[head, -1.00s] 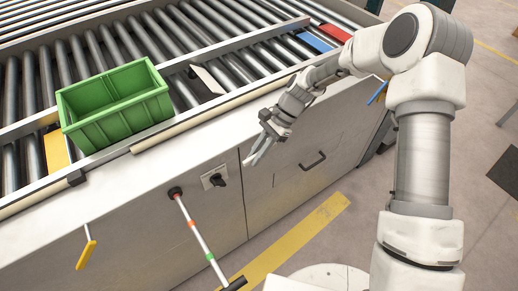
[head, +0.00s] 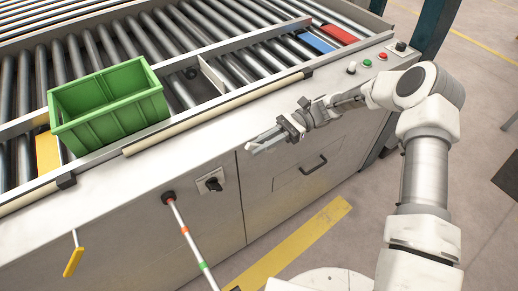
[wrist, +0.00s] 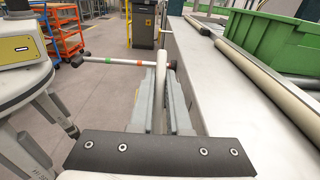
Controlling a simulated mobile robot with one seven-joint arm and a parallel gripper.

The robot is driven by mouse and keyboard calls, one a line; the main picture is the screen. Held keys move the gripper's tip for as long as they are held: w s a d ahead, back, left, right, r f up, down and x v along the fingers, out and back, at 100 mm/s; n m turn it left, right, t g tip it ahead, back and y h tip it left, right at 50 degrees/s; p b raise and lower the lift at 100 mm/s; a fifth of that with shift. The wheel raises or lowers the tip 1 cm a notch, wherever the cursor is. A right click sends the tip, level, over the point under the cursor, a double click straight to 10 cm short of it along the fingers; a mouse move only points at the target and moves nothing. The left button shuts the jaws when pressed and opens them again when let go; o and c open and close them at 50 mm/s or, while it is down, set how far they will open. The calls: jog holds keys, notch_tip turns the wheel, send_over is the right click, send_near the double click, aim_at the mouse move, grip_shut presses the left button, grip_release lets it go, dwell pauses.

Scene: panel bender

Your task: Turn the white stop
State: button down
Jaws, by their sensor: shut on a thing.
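A white stop (head: 212,76), a flat upright plate, stands on the roller bed to the right of the green crate, with a dark part at its left. My gripper (head: 262,140) is in front of the machine's front edge, nearer to me than the stop and apart from it. In the wrist view its two grey fingers (wrist: 163,105) are shut on a pale, rounded rod (wrist: 161,70) that sticks out forward between them. How far in the rod is gripped is hidden. The stop cannot be made out in the wrist view.
The green crate (head: 108,107) stands on the rollers, also in the wrist view (wrist: 268,40). A banded lever (head: 188,240) and a black knob (head: 212,184) stick out from the front panel. A yellow handle (head: 74,262) hangs left. Buttons (head: 367,60) sit at right.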

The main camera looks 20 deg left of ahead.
jog(key=shift+w+d+r+y, duration=0.1)
jog(key=shift+w+y, duration=0.05)
jog(key=shift+y, duration=0.25)
jog(key=shift+r+g, duration=0.1)
jog(key=shift+g, duration=0.2)
jog(key=c, duration=0.9)
grip_release()
jog(key=shift+d, duration=0.1)
